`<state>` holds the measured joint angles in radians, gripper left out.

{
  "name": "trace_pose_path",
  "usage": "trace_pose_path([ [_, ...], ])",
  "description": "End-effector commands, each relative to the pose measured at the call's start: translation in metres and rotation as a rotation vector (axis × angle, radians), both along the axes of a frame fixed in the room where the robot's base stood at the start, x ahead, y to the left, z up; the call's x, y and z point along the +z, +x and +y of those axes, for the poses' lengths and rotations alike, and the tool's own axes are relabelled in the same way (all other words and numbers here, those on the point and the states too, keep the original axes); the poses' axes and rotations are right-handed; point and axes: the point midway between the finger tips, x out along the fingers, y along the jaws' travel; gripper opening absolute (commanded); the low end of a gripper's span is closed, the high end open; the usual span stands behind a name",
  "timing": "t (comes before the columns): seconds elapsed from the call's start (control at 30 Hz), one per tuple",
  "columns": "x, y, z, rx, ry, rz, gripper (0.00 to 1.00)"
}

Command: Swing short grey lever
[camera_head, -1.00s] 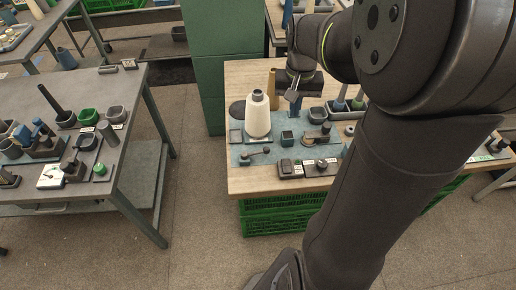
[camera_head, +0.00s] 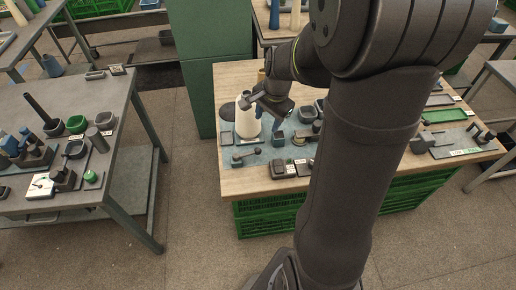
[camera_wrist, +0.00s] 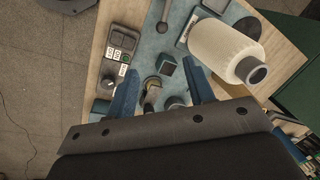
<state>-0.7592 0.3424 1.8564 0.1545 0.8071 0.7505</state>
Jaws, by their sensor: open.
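A short dark-grey lever with a ball knob (camera_head: 245,155) lies near the front left of the blue-grey mat. It also shows at the top of the wrist view (camera_wrist: 164,26), beyond my fingertips and apart from them. My gripper (camera_wrist: 163,86) is open, with its two blue fingers spread and pointing down over the mat. A second small fitting with a brass-coloured part (camera_wrist: 151,88) shows between the fingers, partly hidden by my gripper. I cannot tell whether the fingers touch it. In the head view my wrist covers part of the bench.
A cream yarn cone (camera_wrist: 225,50) stands close beside one finger. A small dark square cup (camera_wrist: 166,65) stands between the lever and my gripper. A dark switch box (camera_wrist: 122,40) and a knob box (camera_wrist: 108,84) sit along the bench edge.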

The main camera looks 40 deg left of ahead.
Motion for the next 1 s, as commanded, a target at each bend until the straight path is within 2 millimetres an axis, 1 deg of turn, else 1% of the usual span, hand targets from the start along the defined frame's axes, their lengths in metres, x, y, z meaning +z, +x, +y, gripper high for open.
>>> trace_pose_path([
  [0.1, -0.007, -0.001, 0.003, -0.057, 0.013, 0.007, 0.48],
  [0.17, -0.01, -0.001, 0.004, -0.065, 0.015, 0.01, 0.48],
  [0.27, -0.021, 0.0, 0.006, -0.064, 0.013, 0.011, 0.48],
  [0.7, -0.095, 0.001, 0.019, -0.062, 0.011, 0.011, 0.48],
  [1.0, -0.143, 0.003, 0.029, -0.06, 0.011, 0.01, 0.48],
])
